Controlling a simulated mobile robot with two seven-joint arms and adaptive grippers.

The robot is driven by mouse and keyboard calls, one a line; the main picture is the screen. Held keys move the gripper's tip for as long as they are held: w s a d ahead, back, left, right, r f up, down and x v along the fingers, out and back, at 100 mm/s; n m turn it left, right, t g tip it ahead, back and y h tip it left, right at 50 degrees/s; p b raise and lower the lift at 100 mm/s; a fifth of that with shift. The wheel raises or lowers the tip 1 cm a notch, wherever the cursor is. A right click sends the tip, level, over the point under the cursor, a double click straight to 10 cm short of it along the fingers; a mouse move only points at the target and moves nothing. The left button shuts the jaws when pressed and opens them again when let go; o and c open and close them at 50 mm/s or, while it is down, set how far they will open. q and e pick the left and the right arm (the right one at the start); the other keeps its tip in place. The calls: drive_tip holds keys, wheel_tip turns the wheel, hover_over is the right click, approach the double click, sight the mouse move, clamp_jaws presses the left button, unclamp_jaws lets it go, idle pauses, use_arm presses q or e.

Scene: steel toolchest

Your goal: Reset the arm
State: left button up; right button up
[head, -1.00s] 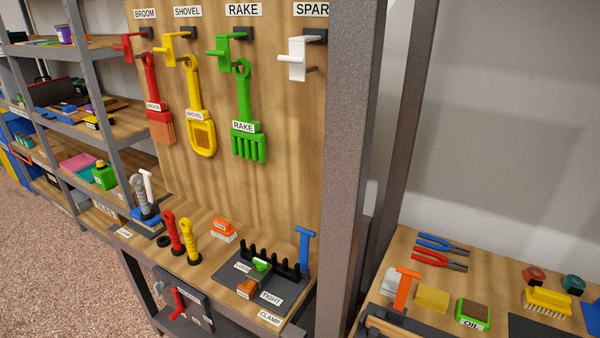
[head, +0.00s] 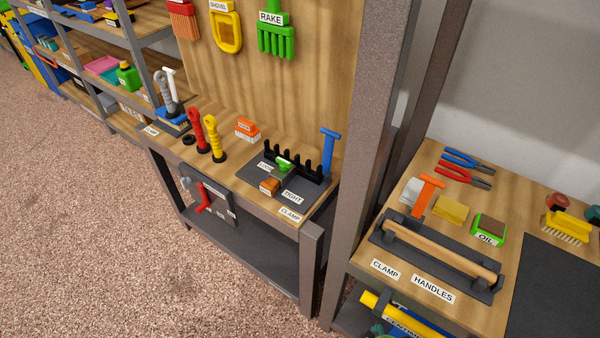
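Neither of my arms nor my grippers shows in the head view, so I cannot tell how they are posed or whether they hold anything. The view looks down on a wooden workbench (head: 222,174) below a tool pegboard (head: 310,90). A second bench (head: 425,166) stands to the right, past a steel post. A wooden handle bar (head: 440,247) lies in a dark holder on it.
A yellow shovel (head: 226,32) and a green rake (head: 276,40) hang on the pegboard. A dark rack (head: 302,160) stands on the left bench. Steel posts (head: 375,150) divide the benches. The gravel floor (head: 120,240) at left is clear.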

drive_tip(key=s+d+f+b, duration=0.1)
drive_tip(key=s+f, duration=0.7)
drive_tip(key=f, duration=0.3)
drive_tip(key=s+d+f+g+b, duration=0.1)
drive_tip(key=s+d+f+b, duration=0.1)
drive_tip(key=s+f, duration=0.7)
wheel_tip(320, 180, down, 4)
drive_tip(key=shift+r, duration=0.2)
